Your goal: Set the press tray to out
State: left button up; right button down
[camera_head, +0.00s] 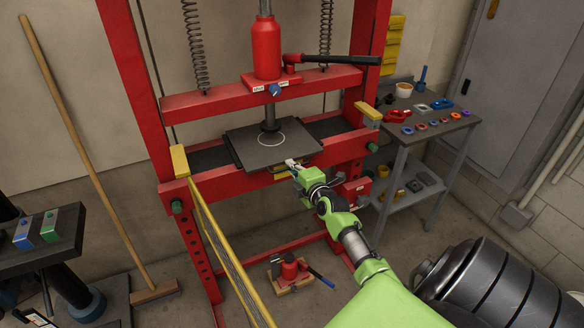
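The press tray (240,152) is a flat dark plate with a pale ring mark, in the middle of the red press frame (135,90). The press ram (270,118) comes down over the ring. The tray's front edge reaches over the red front beam. My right gripper (291,163) is at the tray's front edge, near a thin dark handle-like bar (312,170). The fingers are too small to tell whether they are open or shut, or touch the bar. My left gripper is not in view.
A yellow-edged guard (225,250) swings out from the press's left post. A red jack (289,270) stands on the floor below. A side table (408,135) with several small parts is at right. A broom (90,150) leans at left.

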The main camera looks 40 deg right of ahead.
jog(key=shift+s, duration=0.1)
jog(key=f+p+v, duration=0.2)
jog(key=p+v, duration=0.3)
jog(key=v, duration=0.5)
jog(key=s+f+p+v, duration=0.1)
jog(key=p+v, duration=0.4)
jog(key=v, duration=0.6)
jog(key=shift+s+a+f, duration=0.25)
jog(key=shift+f, duration=0.6)
jog(key=c, duration=2.3)
grip_release()
jog(key=shift+c, duration=0.2)
jog(key=shift+o, duration=0.6)
jog(key=shift+s+r, duration=0.15)
